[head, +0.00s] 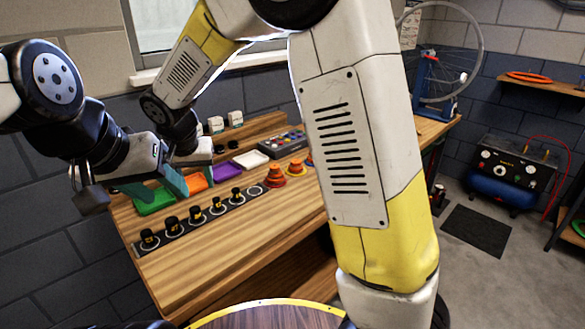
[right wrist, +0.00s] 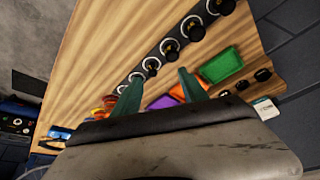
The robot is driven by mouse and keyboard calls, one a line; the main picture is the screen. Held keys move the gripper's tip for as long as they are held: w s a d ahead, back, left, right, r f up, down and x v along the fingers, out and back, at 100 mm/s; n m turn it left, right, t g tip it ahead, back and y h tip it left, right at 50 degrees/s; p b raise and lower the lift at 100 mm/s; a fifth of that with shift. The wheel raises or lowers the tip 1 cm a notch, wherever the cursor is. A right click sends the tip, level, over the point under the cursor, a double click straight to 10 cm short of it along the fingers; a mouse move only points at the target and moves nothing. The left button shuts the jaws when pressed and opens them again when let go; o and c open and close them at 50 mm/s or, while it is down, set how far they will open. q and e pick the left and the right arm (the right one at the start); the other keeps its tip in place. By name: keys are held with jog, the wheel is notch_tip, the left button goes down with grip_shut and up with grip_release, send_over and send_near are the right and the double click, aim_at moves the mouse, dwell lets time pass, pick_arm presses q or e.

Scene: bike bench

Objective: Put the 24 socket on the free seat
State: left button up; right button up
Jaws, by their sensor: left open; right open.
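A dark rail (head: 183,229) on the bench bears several black sockets (head: 195,214) on white ringed seats. The free seat (head: 255,190) is at its right end. The sockets also show in the right wrist view (right wrist: 169,48). More black sockets (right wrist: 242,85) stand beyond the green tray. Their labels are too small to read, so I cannot tell which is the 24 socket. My right gripper (right wrist: 158,78) is open and empty above the bench near the trays. My left gripper (head: 155,187) is in front of the green tray in the head view, open; the overlapping arms partly hide the hands.
Green (head: 153,202), orange (head: 196,185), purple (head: 222,172) and white (head: 250,160) trays line up behind the rail. Orange cones (head: 273,177) stand right of the free seat. My right arm blocks part of the bench. The front of the bench is clear.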

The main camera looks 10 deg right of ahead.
jog(key=s+d+r+y, duration=0.1)
jog(key=s+d+r, duration=0.3)
jog(key=d, duration=0.5)
jog(key=s+d+r+y, duration=0.1)
jog(key=s+d+r, duration=0.3)
jog(key=d, duration=0.5)
jog(key=s+d+r+t, duration=0.1)
jog(key=s+d+r, duration=0.1)
jog(key=s+d, duration=0.7)
jog(key=shift+s+d+r+n+t, duration=0.15)
jog(key=shift+s+r+n+t, duration=0.2)
jog(key=shift+s, duration=0.8)
